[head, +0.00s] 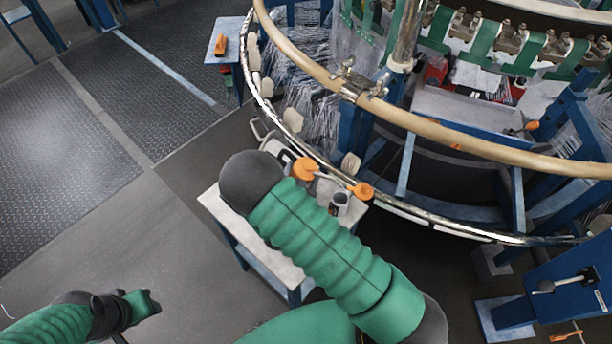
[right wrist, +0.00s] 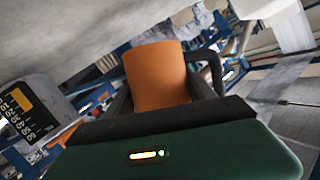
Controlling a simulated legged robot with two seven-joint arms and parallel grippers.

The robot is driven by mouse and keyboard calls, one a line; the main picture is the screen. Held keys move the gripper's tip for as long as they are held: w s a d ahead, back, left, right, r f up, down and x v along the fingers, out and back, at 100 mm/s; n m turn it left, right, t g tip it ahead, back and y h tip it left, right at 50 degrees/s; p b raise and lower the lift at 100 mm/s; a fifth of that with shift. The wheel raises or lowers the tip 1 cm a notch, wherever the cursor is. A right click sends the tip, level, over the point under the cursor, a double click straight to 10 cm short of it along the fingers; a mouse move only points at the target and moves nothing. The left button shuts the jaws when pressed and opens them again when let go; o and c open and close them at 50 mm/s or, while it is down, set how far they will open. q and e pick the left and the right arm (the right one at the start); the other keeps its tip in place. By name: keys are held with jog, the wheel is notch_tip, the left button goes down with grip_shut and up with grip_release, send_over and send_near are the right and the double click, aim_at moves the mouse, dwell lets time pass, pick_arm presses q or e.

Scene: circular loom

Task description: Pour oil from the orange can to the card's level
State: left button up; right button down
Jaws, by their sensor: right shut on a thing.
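The orange can (right wrist: 157,72) is between the dark fingers of my right gripper (right wrist: 160,98), which is shut on it. A black handle shows to its right. In the head view the orange can (head: 304,168) shows just past my right arm's green sleeve, which hides that gripper. A pale spout-like piece runs right from it to a small orange part (head: 362,190). A small dark-topped cup (head: 339,201) stands below that part. A card with a numbered scale (right wrist: 22,118) is at the left of the wrist view. I see no oil stream. My left gripper (head: 142,302) is low at left; its fingers are unclear.
A small white-topped table (head: 216,204) stands under my right arm. A grey container with a pale handle (head: 272,143) is beside the can. The loom's ring (head: 440,122) curves closely behind. Another small stand (head: 226,50) holds an orange object. The floor at left is clear.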

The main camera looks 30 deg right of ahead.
aim_at(303, 163)
jog(key=shift+w+r+m, duration=0.1)
jog(key=shift+r+m, duration=0.2)
jog(key=shift+m, duration=0.1)
jog(key=shift+d+r, duration=0.1)
jog(key=shift+r, duration=0.05)
jog(key=shift+r+m+t+b, duration=0.5)
jog(key=shift+r+m+t, duration=0.3)
jog(key=shift+r, duration=0.5)
jog(key=f+n+g, duration=0.1)
jog(key=f, duration=0.1)
jog(key=s+f+n+g+p, duration=0.1)
jog(key=f+n, duration=0.1)
jog(key=f, duration=0.1)
jog(key=f+n+g, duration=0.1)
jog(key=f+n, duration=0.1)
jog(key=f, duration=0.1)
jog(key=shift+s+d, duration=0.35)
jog(key=shift+s, duration=0.05)
jog(key=s+r+p, duration=0.5)
jog(key=shift+a, duration=0.2)
jog(key=shift+r+p, duration=0.1)
jog(key=shift+p, duration=0.2)
